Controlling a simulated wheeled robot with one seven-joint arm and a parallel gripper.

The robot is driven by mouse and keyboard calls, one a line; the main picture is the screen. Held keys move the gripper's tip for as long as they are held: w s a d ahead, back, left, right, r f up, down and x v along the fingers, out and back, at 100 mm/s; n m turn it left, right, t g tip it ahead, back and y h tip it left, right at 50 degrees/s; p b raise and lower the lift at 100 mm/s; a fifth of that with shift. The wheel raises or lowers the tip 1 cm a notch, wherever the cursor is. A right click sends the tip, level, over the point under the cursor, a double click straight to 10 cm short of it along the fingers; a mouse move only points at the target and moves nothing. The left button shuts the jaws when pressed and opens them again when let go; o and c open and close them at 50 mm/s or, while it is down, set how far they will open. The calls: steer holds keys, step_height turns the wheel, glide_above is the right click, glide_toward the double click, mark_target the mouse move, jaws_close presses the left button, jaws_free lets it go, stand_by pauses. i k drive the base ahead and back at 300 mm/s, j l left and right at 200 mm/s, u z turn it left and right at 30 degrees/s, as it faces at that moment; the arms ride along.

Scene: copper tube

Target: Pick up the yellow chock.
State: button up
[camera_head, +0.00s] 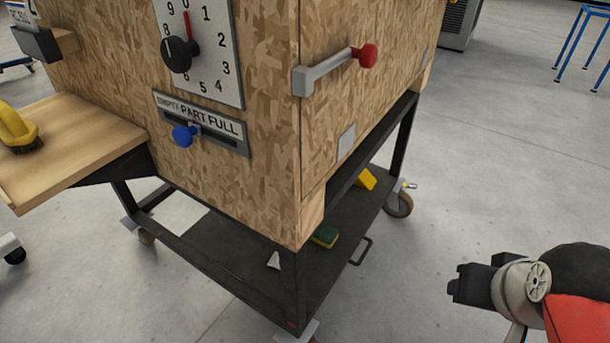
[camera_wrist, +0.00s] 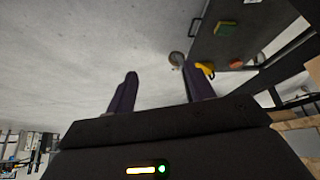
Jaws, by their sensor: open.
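The yellow chock (camera_head: 365,179) lies on the dark lower shelf of the cart, under the wooden box, near the far right caster. The box and frame hide part of it in the head view. In the wrist view the yellow chock (camera_wrist: 206,69) shows just beyond the right fingertip. My gripper (camera_wrist: 159,72) is open, with nothing between its two fingers. In the head view my gripper (camera_head: 470,285) is at the lower right, out to the side of the cart and apart from the chock.
A green-and-yellow sponge (camera_head: 325,236) lies on the same shelf (camera_head: 260,272). A handle (camera_head: 361,251) sticks out from the shelf's side. The black cart post (camera_head: 403,135) and a caster (camera_head: 398,204) stand near the chock. An orange-red object (camera_wrist: 237,63) shows in the wrist view.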

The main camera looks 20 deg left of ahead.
mark_target(365, 180)
steer(key=u, duration=0.5)
steer(key=k, duration=0.2)
steer(key=k+u, duration=0.15)
steer(key=u, duration=0.2)
steer(key=k+u, duration=0.15)
steer(key=u, duration=0.25)
steer(key=k+j+u, duration=0.15)
steer(key=u, duration=0.2)
steer(key=i+l+u, duration=0.15)
steer(key=l+u, duration=0.25)
steer(key=l, duration=0.55)
steer(key=l+u, duration=0.4)
steer(key=l, duration=0.6)
steer(key=i+l, duration=0.1)
steer(key=l, duration=2)
steer(key=i+l, duration=0.25)
steer(key=i, duration=0.15)
